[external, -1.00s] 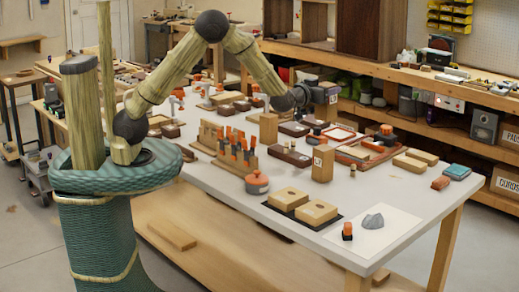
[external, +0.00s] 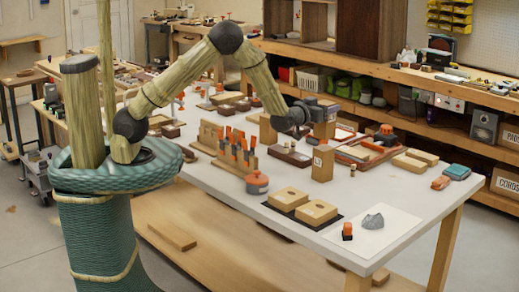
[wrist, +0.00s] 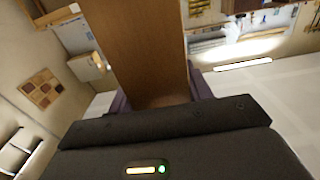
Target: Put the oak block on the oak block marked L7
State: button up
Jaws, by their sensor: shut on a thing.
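My gripper (external: 324,112) is shut on an oak block (external: 325,129), held upright above the back half of the bench. In the wrist view the held oak block (wrist: 147,50) fills the space between the dark fingers. An upright oak block with a small white label (external: 323,164) stands on the bench, in front of and below the held block in the external view. Its label is too small to read, so I cannot tell whether it is L7. Another upright oak block (external: 268,131) stands to the left of the gripper.
A rack of orange-handled tools (external: 237,155) stands left of the labelled block. An orange-lidded pot (external: 257,183) and two pale wooden blocks (external: 303,205) on a dark mat are nearer the front. A framed tray (external: 362,150) lies to the right. The bench's front left is clear.

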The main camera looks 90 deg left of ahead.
aim_at(327, 130)
jog(key=shift+f, duration=1.85)
jog(key=shift+f, duration=0.1)
jog(key=o, duration=1.3)
jog(key=shift+c, duration=0.2)
